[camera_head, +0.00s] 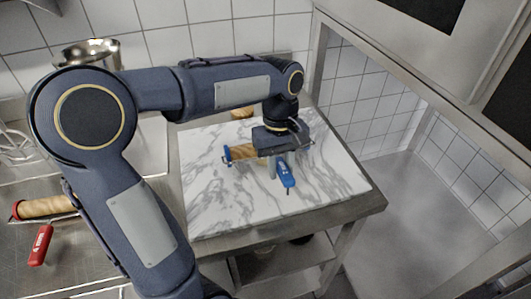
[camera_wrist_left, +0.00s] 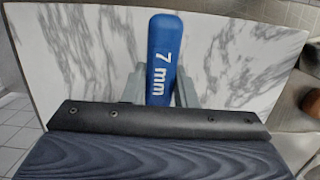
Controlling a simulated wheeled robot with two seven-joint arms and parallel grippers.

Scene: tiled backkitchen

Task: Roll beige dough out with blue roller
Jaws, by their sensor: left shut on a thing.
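The blue roller has a wooden barrel (camera_head: 245,153) with blue ends and a blue handle (camera_head: 286,176). It is over the white marble board (camera_head: 210,205); I cannot tell whether the barrel touches the board. My left gripper (camera_head: 280,160) is shut on the handle from above. In the left wrist view the handle (camera_wrist_left: 162,60), marked "7 mm", sits between the fingers (camera_wrist_left: 161,90). A small beige-brown lump (camera_head: 241,113), perhaps the dough, lies at the board's back, partly hidden by my arm. My right gripper is not in view.
At the left lie a wooden roller with red ends (camera_head: 46,207) and its red handle (camera_head: 41,245). A metal bowl (camera_head: 88,53) and a wire whisk (camera_head: 14,145) stand behind. A steel frame (camera_head: 312,70) rises right of the board. The board's front is clear.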

